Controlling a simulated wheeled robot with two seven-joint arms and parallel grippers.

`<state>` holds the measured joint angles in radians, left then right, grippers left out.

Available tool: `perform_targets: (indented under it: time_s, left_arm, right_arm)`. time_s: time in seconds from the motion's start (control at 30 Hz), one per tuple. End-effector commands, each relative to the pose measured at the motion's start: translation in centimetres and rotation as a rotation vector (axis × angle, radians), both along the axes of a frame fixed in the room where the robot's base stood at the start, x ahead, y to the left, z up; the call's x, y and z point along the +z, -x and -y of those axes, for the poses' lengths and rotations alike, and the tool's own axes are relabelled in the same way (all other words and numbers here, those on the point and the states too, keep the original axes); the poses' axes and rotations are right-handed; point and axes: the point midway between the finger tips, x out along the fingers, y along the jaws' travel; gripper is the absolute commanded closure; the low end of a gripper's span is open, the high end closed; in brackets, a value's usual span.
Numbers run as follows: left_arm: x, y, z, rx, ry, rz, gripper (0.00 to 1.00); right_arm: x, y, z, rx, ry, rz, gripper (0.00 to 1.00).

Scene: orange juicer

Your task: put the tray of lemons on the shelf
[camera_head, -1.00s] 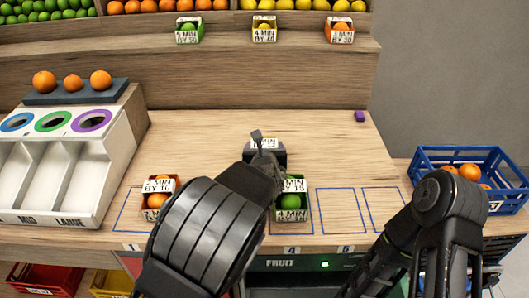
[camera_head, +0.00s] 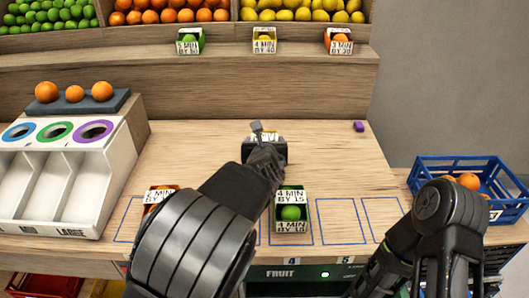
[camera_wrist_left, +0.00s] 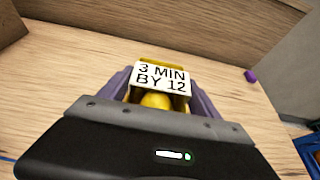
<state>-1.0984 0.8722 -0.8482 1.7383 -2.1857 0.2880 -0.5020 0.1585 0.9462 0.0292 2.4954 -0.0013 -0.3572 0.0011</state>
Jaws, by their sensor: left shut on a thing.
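My left gripper (camera_head: 265,146) is shut on a small yellow tray of lemons (camera_wrist_left: 178,68), over the wooden counter behind the outlined slots. Its white label reads "3 MIN BY 12" in the left wrist view, where a lemon (camera_wrist_left: 155,100) shows between the purple fingers. In the head view the gripper hides most of the tray. Whether the tray touches the counter, I cannot tell. The raised wooden shelf (camera_head: 220,70) is behind it. A yellow tray (camera_head: 264,40) labelled "4 MIN BY 40" stands on that shelf. My right arm is at the lower right, its gripper not visible.
A green tray (camera_head: 291,211) and an orange tray (camera_head: 160,197) stand in front slots. A green tray (camera_head: 190,40) and an orange tray (camera_head: 338,41) flank the shelf's yellow one. A white sorter (camera_head: 65,180) is left, a blue crate (camera_head: 470,187) right.

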Motion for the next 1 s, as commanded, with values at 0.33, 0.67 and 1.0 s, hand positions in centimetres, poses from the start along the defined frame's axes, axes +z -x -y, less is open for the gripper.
perform_targets:
  time_s: [0.33, 0.67, 1.0]
  left_arm:
    - [4.2, 0.0, 0.0, -0.001, -0.001, 0.0, 0.85]
    - [4.1, 0.0, 0.0, -0.001, 0.0, 0.0, 0.85]
    - [4.1, 0.0, 0.0, -0.001, 0.0, 0.0, 0.85]
  right_arm:
    - [1.5, 0.0, 0.0, 0.0, 0.0, -0.001, 0.66]
    - [1.4, 0.0, 0.0, 0.0, 0.0, -0.001, 0.66]
    - [1.5, 0.0, 0.0, 0.0, 0.0, -0.001, 0.66]
